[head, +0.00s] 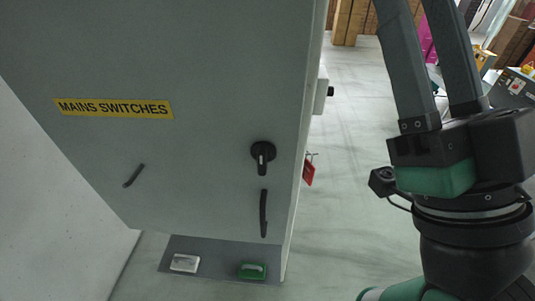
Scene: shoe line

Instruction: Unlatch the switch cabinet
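The grey switch cabinet (190,60) fills the left and middle, with a yellow "MAINS SWITCHES" label (113,108) on its front. A black rotary latch (263,155) sits near the door's right edge with its lever pointing down. A black bar handle (263,213) is below it, and a smaller slanted black handle (134,175) is at the left. The door looks closed. My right gripper (415,30) is at the right, apart from the cabinet. Its two long fingers point up with a clear gap between them and nothing visible in it; their tips are cut off. My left gripper is out of view.
A red tag or padlock (308,172) hangs at the cabinet's right side, below a small side box (320,95) with a black knob. A white block (185,263) and a green block (252,271) lie at the cabinet's foot. The floor (345,190) between cabinet and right arm is clear.

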